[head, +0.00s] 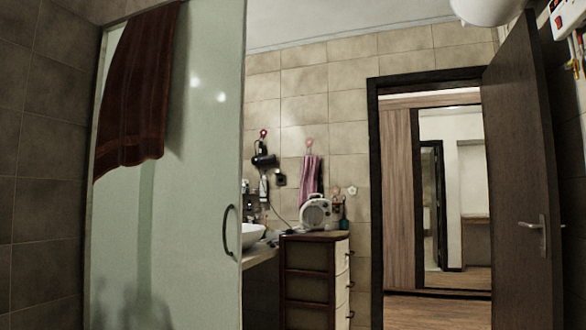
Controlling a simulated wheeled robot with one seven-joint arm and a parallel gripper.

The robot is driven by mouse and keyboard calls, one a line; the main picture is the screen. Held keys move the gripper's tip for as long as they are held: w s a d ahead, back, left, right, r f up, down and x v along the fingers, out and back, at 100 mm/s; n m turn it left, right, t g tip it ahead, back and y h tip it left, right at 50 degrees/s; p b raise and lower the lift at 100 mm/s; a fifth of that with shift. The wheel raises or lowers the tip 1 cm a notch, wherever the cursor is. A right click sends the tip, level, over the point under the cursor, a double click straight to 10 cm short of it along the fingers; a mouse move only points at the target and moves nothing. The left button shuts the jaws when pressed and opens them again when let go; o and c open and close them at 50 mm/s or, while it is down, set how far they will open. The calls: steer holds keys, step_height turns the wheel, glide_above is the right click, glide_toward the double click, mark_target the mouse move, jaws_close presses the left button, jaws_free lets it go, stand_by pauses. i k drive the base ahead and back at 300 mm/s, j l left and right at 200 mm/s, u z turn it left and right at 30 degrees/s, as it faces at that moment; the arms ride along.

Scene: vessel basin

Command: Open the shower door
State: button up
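The shower door (190,200) is a tall pale green frosted glass panel at the left of the head view. It looks closed, its left edge meeting a frame at the tiled wall. A dark curved handle (227,230) sits near its right edge, about mid-height. A dark red towel (138,88) hangs over the upper left of the glass. Dim blurred shapes show low in the glass; I cannot tell what they are. My gripper is not in this view.
A brown drawer cabinet (307,280) with a white radio-like device (315,213) on top stands right of the shower. A white basin (253,233) is partly hidden behind the glass. An open dark wooden room door (520,180) is at right, its doorway clear.

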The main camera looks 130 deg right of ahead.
mark_target(189, 273)
steer(key=j+z, duration=0.1)
steer(key=z, duration=0.4)
steer(key=j+z, duration=0.1)
steer(key=z, duration=0.4)
steer(key=j+z, duration=0.1)
steer(key=z, duration=0.4)
steer(key=j+z, duration=0.1)
steer(key=z, duration=0.35)
steer(key=j+z, duration=0.1)
steer(key=z, duration=0.9)
steer(key=i+z, duration=0.15)
steer(key=z, duration=0.8)
steer(key=i+z, duration=0.15)
steer(key=z, duration=0.35)
